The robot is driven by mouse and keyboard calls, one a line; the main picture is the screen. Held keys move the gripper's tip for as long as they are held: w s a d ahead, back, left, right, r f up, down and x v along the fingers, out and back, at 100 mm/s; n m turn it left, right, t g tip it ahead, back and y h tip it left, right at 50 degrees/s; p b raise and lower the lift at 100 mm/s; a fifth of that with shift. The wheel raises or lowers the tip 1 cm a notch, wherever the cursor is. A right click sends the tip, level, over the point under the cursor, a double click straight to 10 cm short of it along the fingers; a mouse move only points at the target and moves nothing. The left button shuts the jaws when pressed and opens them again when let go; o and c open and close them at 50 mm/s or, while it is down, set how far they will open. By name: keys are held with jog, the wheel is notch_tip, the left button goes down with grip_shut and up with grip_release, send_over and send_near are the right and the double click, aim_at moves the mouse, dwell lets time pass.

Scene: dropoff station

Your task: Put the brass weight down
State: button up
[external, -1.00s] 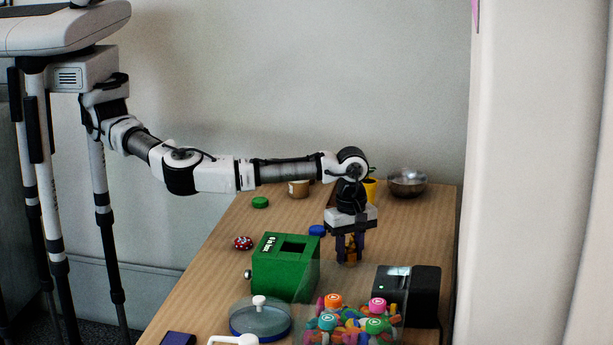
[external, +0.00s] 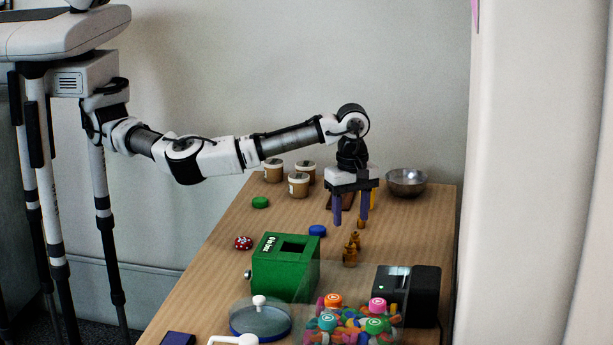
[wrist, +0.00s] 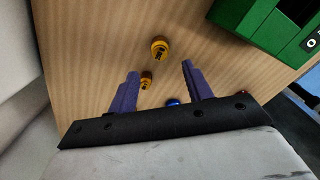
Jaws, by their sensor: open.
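A brass weight (external: 350,256) with a knob on top stands upright on the table, to the right of the green box. It also shows in the wrist view (wrist: 159,48), beyond my fingertips. A smaller brass weight (external: 361,223) stands behind it, partly beside my right finger; the wrist view shows it (wrist: 146,79) between my fingers. My gripper (external: 350,221) is open, with its purple fingers apart and holding nothing. It hangs above and behind the larger weight, clear of it. In the wrist view my gripper (wrist: 160,69) shows both fingers spread.
The green box (external: 285,270) stands left of the weight. A black device (external: 425,297) and a clear bin of colourful pieces (external: 345,325) are in front. A blue disc (external: 317,230) lies close by. Several cups (external: 298,186) and a metal bowl (external: 407,183) stand at the back.

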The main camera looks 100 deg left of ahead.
jog(key=shift+r, duration=1.35)
